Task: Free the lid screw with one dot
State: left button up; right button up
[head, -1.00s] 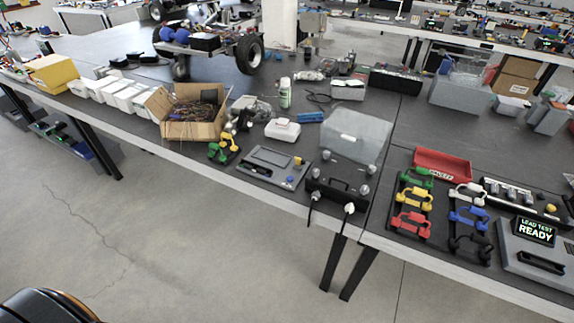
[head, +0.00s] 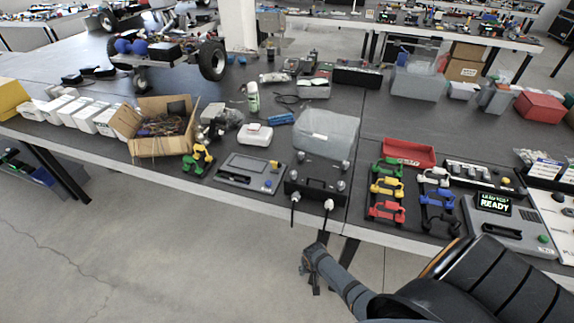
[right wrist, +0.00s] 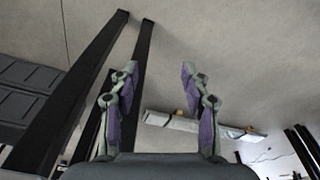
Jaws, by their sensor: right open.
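A black box (head: 312,180) with several round grey knobs, possibly the lid screws, stands at the table's front edge in the head view. A translucent grey cover (head: 326,132) rises behind it. No dot marks can be made out at this size. My right gripper (head: 311,284) is below and in front of the table edge, apart from the box. In the right wrist view my right gripper (right wrist: 156,82) has its two fingers wide apart with nothing between them. My left gripper is not in view.
A yellow-green tool (head: 200,160) and a grey panel (head: 247,174) lie left of the box. Red, yellow and green clamp-like handles (head: 387,190), a red tray (head: 409,152) and a tester reading READY (head: 500,215) are to its right. Floor before the table is open.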

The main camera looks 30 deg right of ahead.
jog(key=w+r+m, duration=0.2)
jog(key=w+r, duration=0.3)
jog(key=r, duration=0.4)
jog(key=w+d+r+m+p, duration=0.1)
jog(key=w+r+m, duration=0.2)
jog(key=r, duration=0.7)
jog(key=w+r+m+p, duration=0.1)
jog(key=w+r+m, duration=0.2)
jog(key=w+r, duration=0.4)
jog(key=shift+d+r, duration=0.2)
jog(key=shift+r, duration=1.55)
notch_tip(320, 180, up, 13)
jog(key=m+g+y, duration=0.1)
jog(key=m, duration=1)
send_over(293, 172)
notch_tip(293, 172, down, 10)
jog(key=shift+f+p, duration=0.15)
jog(key=shift+p, duration=0.75)
grip_shut()
